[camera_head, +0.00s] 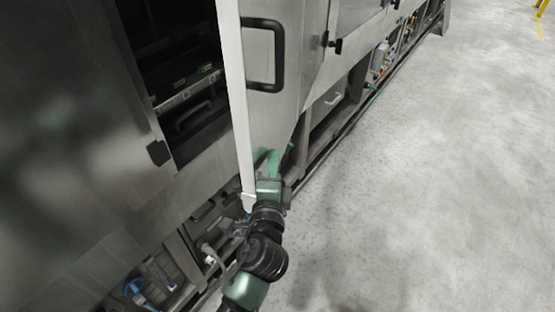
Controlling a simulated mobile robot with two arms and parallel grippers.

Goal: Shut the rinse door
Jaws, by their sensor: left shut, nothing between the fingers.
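The rinse door appears to be the metal panel (300,75) with a black bar handle (279,57) and a pale upright edge (238,100). It stands partly open. The dark opening (185,60) shows to the left of that edge, with racks or trays inside. My left gripper (272,162) is shut and empty, low at the door's outer face, just right of the pale edge and below the handle. I cannot tell whether its fingertips touch the door. My right gripper is not in view.
A large metal panel (70,130) fills the left side, with a black fitting (158,152) at its edge. Pipes and a blue valve wheel (134,288) lie low under the machine. The grey floor (430,180) at the right is clear. A yellow object (541,8) stands far off.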

